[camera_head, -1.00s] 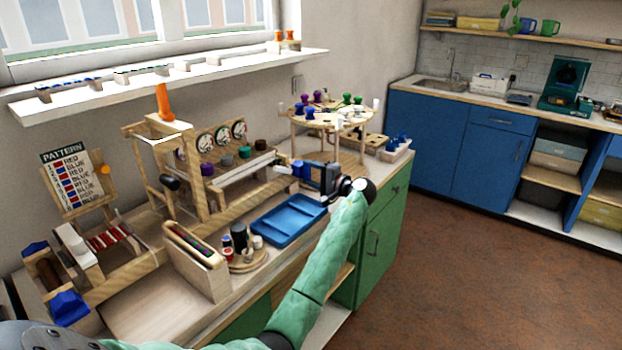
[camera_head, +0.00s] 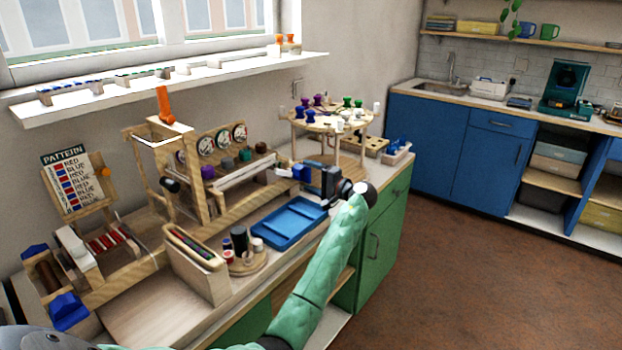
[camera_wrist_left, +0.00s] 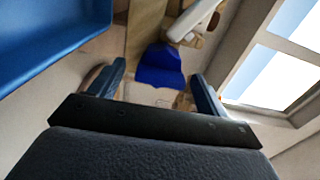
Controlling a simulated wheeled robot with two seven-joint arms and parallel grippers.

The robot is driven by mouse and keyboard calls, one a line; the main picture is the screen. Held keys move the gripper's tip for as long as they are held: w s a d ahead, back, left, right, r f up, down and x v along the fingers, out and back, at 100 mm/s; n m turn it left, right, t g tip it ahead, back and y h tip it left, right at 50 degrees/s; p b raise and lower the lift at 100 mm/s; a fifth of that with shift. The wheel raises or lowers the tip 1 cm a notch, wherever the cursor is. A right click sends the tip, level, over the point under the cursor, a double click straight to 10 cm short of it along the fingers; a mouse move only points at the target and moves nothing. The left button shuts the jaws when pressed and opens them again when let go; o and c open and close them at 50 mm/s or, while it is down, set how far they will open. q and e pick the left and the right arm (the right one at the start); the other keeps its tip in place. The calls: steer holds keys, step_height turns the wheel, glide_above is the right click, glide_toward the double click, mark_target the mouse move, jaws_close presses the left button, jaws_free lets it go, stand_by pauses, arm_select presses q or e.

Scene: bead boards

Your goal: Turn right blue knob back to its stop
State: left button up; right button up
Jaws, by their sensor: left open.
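A blue knob (camera_wrist_left: 160,66) stands ahead of my left gripper (camera_wrist_left: 158,76), in the gap between its two spread fingers in the left wrist view. I cannot tell whether they touch it. In the head view, blue (camera_head: 301,172) shows at the right end of the rack, beside the open jaws of my left gripper (camera_head: 314,177); knob and fingertips are hard to tell apart there. Two more blue knobs, a front one (camera_head: 68,310) and a rear one (camera_head: 35,250), sit on the wooden loom at the far left. My right gripper is out of view.
A blue tray (camera_head: 288,224) lies on the counter just in front of the rack. A round wooden stand (camera_head: 333,120) with coloured pegs is behind my gripper. A small disc with jars (camera_head: 245,262) stands left of the tray. The floor at right is clear.

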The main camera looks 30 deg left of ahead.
arm_select(q)
steer(key=shift+d+f, duration=0.1)
steer(key=shift+d, duration=0.3)
steer(key=d+b, duration=0.1)
steer(key=d, duration=0.6)
steer(key=shift+s, duration=0.3)
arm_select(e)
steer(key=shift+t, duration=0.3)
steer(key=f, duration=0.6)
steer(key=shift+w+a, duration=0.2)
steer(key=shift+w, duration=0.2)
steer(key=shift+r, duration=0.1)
arm_select(q)
steer(key=shift+n, duration=0.3)
